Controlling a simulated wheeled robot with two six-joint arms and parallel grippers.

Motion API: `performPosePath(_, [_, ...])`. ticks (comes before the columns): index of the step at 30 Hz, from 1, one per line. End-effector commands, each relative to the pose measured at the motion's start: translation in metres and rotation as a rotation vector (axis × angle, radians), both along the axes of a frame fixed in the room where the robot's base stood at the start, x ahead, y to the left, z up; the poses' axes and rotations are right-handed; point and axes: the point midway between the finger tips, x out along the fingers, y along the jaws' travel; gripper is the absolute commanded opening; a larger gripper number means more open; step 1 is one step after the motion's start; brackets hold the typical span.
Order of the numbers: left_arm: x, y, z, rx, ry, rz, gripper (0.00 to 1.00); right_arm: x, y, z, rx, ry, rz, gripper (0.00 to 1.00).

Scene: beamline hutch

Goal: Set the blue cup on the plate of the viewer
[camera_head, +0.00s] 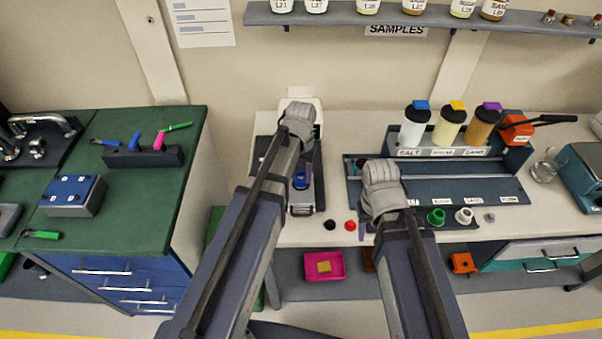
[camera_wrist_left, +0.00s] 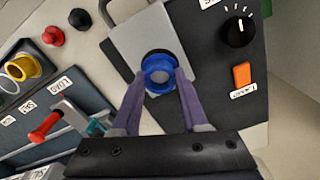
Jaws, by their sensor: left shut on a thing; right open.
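The blue cup (camera_head: 301,181) is between the fingers of my left gripper (camera_wrist_left: 160,88), which is shut on it. In the left wrist view the cup (camera_wrist_left: 158,72) is over the light grey plate (camera_wrist_left: 125,45) of the viewer, in front of a dark round spot. I cannot tell whether its base touches the plate. The viewer (camera_wrist_left: 215,60) is a dark box with a black dial and an orange switch; in the head view my left arm partly covers it. My right gripper (camera_head: 364,229) is open near the bench's front edge, mostly hidden by its own wrist.
A rack with salt, yellow and brown bottles (camera_head: 448,124) stands behind a dark tray (camera_head: 470,188). Green and white cups (camera_head: 464,215) stand along the front. Black and red knobs (camera_head: 350,225) lie between my arms. A green-topped cabinet (camera_head: 130,205) is at left.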

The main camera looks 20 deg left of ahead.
Motion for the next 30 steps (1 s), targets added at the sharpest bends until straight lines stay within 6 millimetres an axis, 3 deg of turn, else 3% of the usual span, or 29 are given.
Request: performPosePath(30, [0.0,0.0,-0.007,0.0,0.0,0.0,0.0,0.0,0.0,-0.007,0.0,0.0,0.0,0.5])
